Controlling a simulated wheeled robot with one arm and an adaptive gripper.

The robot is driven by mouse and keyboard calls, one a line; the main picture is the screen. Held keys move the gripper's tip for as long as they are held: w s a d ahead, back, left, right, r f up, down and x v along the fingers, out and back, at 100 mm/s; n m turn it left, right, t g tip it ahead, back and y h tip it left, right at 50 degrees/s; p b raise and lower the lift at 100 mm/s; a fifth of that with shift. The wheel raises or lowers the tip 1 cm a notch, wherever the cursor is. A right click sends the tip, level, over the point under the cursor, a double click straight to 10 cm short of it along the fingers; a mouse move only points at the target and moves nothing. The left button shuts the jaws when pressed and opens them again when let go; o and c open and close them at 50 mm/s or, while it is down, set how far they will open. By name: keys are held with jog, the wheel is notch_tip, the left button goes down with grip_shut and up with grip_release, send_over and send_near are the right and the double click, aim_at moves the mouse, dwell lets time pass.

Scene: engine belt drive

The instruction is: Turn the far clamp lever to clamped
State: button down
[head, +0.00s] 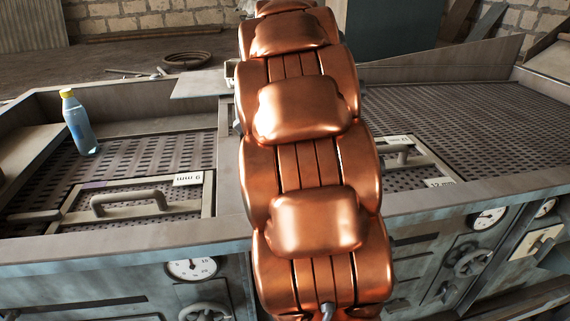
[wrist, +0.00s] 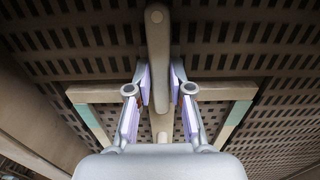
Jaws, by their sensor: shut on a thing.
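In the wrist view, a grey bar (wrist: 158,50) with a small round fastener near its far end runs lengthwise between the pads of my gripper (wrist: 160,83). The lilac pads close on it from both sides. It looks like a lever, but I cannot tell for sure that it is the far clamp lever or whether it is clamped. It passes over a grey frame (wrist: 92,94) with teal patches at its sides. In the head view my copper arm hides my gripper and the bar.
A blue bottle (head: 78,125) with a yellow cap stands on the perforated deck at left. Framed plates with raised handles lie left (head: 130,201) and right (head: 404,157) of my arm. Gauges (head: 192,268) and a valve wheel (head: 471,261) are on the front. Open deck (head: 440,115) extends right.

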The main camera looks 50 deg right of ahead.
dwell(0.3)
jog(key=c, duration=1)
grip_release()
jog(key=shift+c, duration=0.2)
jog(key=shift+r, duration=0.1)
jog(key=shift+r, duration=3.65)
